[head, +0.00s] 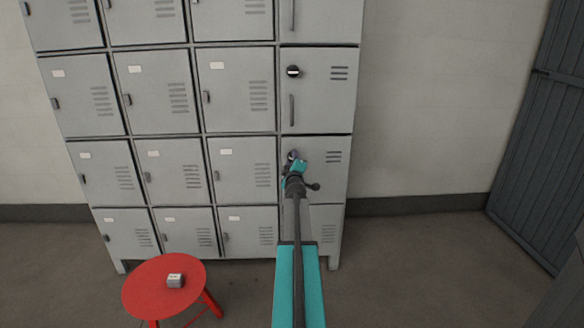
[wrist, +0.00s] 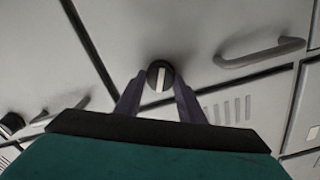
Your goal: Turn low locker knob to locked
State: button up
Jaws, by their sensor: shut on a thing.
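The low locker knob (wrist: 160,76) is a round black knob with a pale bar, on a grey locker door. In the wrist view the bar looks upright, nearly in line with my gripper's fingers. My gripper (wrist: 157,90) has one finger on each side of the knob and is shut on it. In the head view my gripper (head: 292,156) is at the upper left of the right-column door (head: 325,180), and my arm mostly hides the knob there. I cannot read a locked mark.
Another black knob (head: 293,72) with a level white bar is on the door above. A door handle (wrist: 258,52) sits beside the held knob. A red stool (head: 140,290) with a small grey box (head: 175,281) stands at the lower left. Floor to the right is clear.

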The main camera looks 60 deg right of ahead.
jog(key=n+b, duration=0.2)
jog(key=n, duration=0.3)
jog(key=shift+s+d, duration=0.1)
jog(key=shift+d, duration=0.05)
dwell(0.3)
jog(key=o, duration=1)
jog(key=shift+o, duration=0.2)
jog(key=shift+f, duration=0.1)
jog(key=v, duration=1.3)
jog(key=shift+a, duration=0.4)
jog(key=shift+s, duration=0.15)
